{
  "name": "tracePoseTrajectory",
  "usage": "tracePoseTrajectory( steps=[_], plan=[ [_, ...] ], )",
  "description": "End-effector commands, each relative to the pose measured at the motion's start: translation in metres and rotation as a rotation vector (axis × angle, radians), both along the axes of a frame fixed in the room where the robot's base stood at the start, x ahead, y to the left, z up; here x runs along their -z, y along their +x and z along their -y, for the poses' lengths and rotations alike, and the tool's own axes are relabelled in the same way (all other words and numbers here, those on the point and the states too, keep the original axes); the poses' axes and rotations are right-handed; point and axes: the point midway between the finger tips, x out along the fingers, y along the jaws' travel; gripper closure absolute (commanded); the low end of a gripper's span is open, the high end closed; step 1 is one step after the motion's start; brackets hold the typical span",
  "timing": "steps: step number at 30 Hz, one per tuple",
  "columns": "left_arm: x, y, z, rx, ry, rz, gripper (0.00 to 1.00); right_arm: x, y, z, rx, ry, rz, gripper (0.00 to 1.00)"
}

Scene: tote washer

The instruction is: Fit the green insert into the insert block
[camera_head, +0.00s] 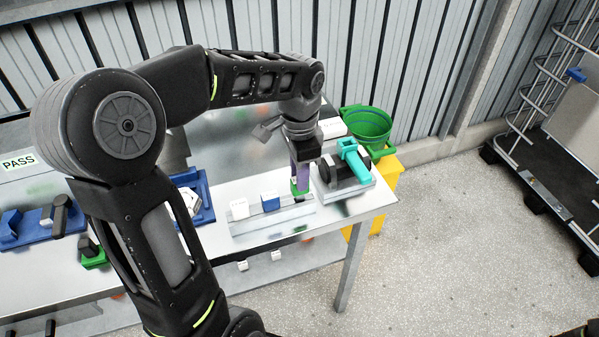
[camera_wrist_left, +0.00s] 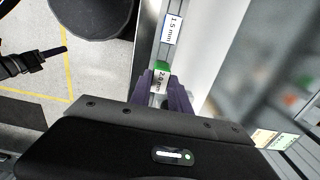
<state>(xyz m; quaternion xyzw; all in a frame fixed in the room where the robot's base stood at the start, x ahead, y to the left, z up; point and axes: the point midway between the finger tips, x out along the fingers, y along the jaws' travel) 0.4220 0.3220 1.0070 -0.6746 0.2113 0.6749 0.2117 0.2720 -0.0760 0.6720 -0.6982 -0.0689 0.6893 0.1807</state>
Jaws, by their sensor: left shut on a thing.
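The green insert (camera_head: 299,190) is between the purple fingers of my left gripper (camera_head: 300,181), at the right end of the insert block (camera_head: 275,218). In the left wrist view the green insert (camera_wrist_left: 162,67) carries a "2.0 mm" label and lies between the fingertips (camera_wrist_left: 161,82), in line with the block's slot. Whether it is fully down in the block cannot be told. The blue one (camera_wrist_left: 172,28) reads "1.5 mm". My right gripper is not in view.
A dark fixture with a teal handle (camera_head: 352,158) stands close right of the block. A green funnel-like bucket (camera_head: 367,123) over a yellow bin (camera_head: 388,178) is behind it. Blue fixtures (camera_head: 190,187) are on the bench to the left. The bench front (camera_head: 350,207) is clear.

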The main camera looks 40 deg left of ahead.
Motion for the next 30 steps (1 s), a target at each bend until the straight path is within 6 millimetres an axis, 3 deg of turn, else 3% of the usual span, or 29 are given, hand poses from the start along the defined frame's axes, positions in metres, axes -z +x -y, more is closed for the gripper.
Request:
tracePoseTrajectory(
  steps=[30],
  plan=[
    [0.0089,0.0001,-0.0002,0.000,0.000,0.000,1.00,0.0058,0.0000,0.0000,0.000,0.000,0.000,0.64]
  ],
)
